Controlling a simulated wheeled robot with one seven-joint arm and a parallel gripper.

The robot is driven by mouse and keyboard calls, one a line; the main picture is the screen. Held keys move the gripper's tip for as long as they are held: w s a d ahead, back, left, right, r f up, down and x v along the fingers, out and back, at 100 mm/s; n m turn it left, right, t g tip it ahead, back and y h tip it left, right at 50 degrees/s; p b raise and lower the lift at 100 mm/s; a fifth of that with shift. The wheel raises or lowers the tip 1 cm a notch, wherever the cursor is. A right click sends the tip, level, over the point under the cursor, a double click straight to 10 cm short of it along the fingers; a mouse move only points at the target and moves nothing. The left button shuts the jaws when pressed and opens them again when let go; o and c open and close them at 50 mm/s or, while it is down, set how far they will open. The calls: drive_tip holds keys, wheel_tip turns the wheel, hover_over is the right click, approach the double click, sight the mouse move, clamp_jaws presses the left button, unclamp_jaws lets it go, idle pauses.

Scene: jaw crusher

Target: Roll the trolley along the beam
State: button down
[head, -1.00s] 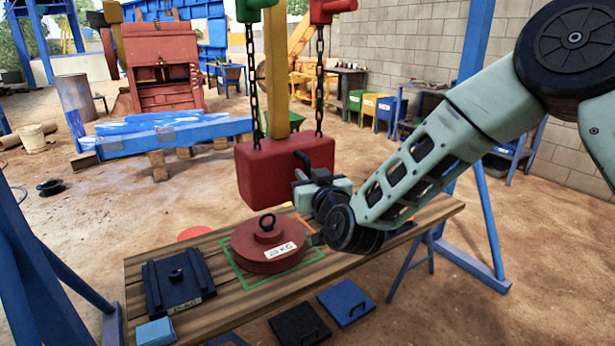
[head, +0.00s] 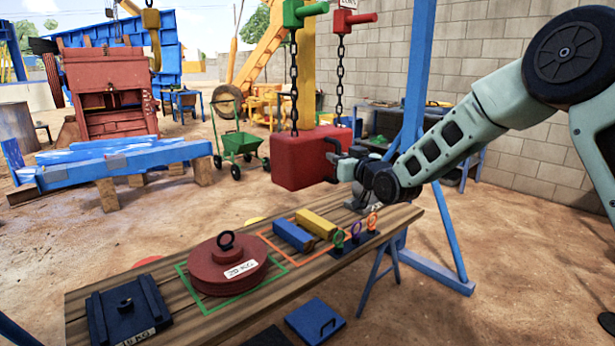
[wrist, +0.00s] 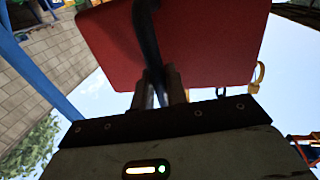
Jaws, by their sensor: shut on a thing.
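A red block (head: 298,162) hangs level on two chains, one under a green lever (head: 305,12) and one under a red lever (head: 354,20). A yellow post (head: 306,70) shows between the chains. The beam and the trolley are not seen; the chain tops reach the upper edge of the head view. My gripper (head: 341,158) is at the block's right side, shut on its black handle (head: 333,143). In the wrist view, the fingers (wrist: 160,88) close around the black handle (wrist: 147,30), with the red block (wrist: 205,45) behind.
A wooden bench (head: 330,265) below carries a round red weight (head: 225,268), a dark square weight (head: 125,312), blue and yellow bars and small coloured rings. A blue upright (head: 415,100) stands to the right. A green cart (head: 238,145) stands behind.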

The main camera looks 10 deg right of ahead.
drive_tip(key=w+d, duration=0.7)
drive_tip(key=d, duration=0.4)
drive_tip(key=shift+w+p, duration=0.25)
drive_tip(key=shift+p, duration=0.1)
drive_tip(key=c, duration=1.5)
unclamp_jaws()
